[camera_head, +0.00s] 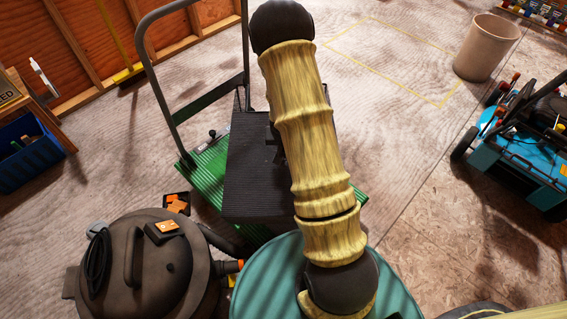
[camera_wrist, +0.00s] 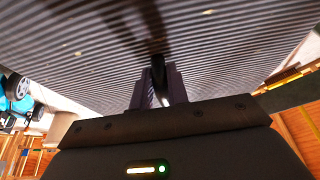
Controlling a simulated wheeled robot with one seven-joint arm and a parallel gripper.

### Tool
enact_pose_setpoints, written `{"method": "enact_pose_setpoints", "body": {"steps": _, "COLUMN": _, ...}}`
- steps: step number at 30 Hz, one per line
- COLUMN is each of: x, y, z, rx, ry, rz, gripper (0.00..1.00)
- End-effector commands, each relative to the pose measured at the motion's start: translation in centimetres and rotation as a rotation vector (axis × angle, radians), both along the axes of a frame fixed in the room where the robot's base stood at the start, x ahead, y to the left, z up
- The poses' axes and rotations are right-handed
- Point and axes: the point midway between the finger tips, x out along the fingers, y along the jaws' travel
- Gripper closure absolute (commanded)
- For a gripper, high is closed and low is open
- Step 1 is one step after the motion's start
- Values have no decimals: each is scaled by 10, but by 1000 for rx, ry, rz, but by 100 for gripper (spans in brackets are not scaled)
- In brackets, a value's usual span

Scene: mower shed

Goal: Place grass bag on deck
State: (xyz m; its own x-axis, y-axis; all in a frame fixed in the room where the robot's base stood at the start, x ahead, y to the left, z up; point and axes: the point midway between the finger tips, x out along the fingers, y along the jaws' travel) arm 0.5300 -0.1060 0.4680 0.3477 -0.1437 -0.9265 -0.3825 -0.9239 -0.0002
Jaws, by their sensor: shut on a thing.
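The grass bag (camera_head: 250,170) is a dark, ribbed box in the middle of the head view, partly behind my arm. It appears over the green ribbed deck (camera_head: 207,170) of a platform trolley, which shows on both sides of it. I cannot tell whether the bag rests on the deck or hangs just above it. In the wrist view my gripper (camera_wrist: 160,92) is shut on the bag's dark handle, and the bag's grey ribbed surface (camera_wrist: 230,45) fills the upper part. In the head view my arm hides most of the gripper.
The trolley's grey push handle (camera_head: 160,85) rises at the left. A dark shop vacuum (camera_head: 145,270) stands at the lower left, near an orange and black item (camera_head: 177,203). A blue crate (camera_head: 25,155), a beige bin (camera_head: 487,47) and a turquoise mower (camera_head: 520,150) stand farther out.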

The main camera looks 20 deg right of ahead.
Motion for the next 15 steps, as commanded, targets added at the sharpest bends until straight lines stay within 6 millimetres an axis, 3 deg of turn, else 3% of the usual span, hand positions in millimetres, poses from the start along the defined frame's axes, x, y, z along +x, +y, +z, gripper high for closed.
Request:
{"method": "enact_pose_setpoints", "body": {"steps": 1, "x": 1, "y": 0, "z": -12, "rx": -1, "ry": -3, "rz": 0, "gripper": 100}}
{"method": "enact_pose_setpoints", "body": {"steps": 7, "x": 1, "y": -1, "z": -37, "rx": -1, "ry": -3, "rz": -1, "gripper": 100}}
{"method": "enact_pose_setpoints", "body": {"steps": 15, "x": 1, "y": -1, "z": -46, "rx": -1, "ry": -4, "rz": -2, "gripper": 100}}
